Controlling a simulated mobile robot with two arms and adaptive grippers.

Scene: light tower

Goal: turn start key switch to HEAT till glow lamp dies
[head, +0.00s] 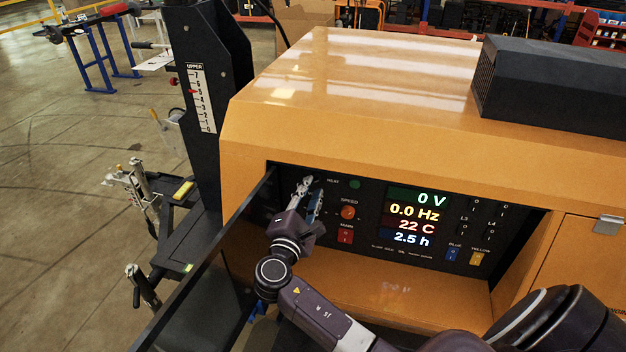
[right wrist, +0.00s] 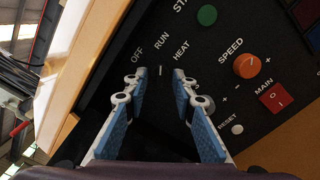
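The control panel (head: 370,240) is set into the orange machine, with OFF, RUN and HEAT marks visible in the right wrist view. A small pale bar (right wrist: 160,70), which looks like the start key switch's pointer, lies between my right fingertips. My right gripper (head: 308,184) is at the panel's upper left and covers the switch there. In the right wrist view my right gripper (right wrist: 160,78) is open, with a gap on each side of the bar. A green button (right wrist: 207,15) is beside the START lettering. I cannot make out a lit glow lamp. My left gripper is not in view.
The SPEED knob (right wrist: 247,65), red MAIN switch (right wrist: 275,97) and RESET button (right wrist: 237,129) are close to the gripper. The display (head: 414,217) reads 0 V, 0.0 Hz, 22 C and 2.5 h. A dark open door (head: 205,270) edges the panel's left side.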

